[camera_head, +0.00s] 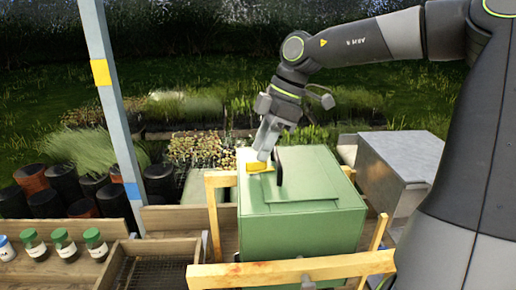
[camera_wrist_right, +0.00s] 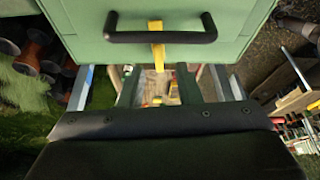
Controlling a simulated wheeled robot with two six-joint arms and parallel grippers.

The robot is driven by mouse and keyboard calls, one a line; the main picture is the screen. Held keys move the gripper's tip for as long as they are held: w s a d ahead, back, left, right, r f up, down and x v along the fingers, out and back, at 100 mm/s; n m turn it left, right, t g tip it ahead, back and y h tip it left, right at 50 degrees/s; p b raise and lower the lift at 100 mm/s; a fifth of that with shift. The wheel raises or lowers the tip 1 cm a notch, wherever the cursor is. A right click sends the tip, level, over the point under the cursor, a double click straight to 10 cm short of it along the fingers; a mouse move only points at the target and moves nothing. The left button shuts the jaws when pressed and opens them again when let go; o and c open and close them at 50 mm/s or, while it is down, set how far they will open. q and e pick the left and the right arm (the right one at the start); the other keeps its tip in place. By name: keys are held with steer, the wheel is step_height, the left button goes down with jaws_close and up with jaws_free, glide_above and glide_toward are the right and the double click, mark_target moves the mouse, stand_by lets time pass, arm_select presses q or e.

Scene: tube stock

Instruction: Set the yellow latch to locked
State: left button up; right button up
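The yellow latch (camera_head: 260,167) is a short bar at the top of the green box (camera_head: 300,215), beside a black handle (camera_head: 279,165). In the right wrist view the latch (camera_wrist_right: 157,45) stands upright in the picture, near the middle of the handle (camera_wrist_right: 160,37), its lower end below the handle. My right gripper (camera_head: 264,153) comes down from above to the latch in the head view. In the wrist view its fingers (camera_wrist_right: 157,85) are apart with a clear gap between them. Whether a finger touches the latch is unclear. My left gripper does not show.
A wooden frame (camera_head: 290,272) surrounds the green box. A grey metal box (camera_head: 405,155) stands to its right. Green-capped jars (camera_head: 64,245) and an empty mesh-bottomed tray (camera_head: 155,270) are at the left. A blue-grey post (camera_head: 112,105) rises at the left.

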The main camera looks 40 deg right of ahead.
mark_target(255, 161)
steer(key=shift+x, duration=1.5)
steer(key=shift+c, duration=0.3)
jaws_close()
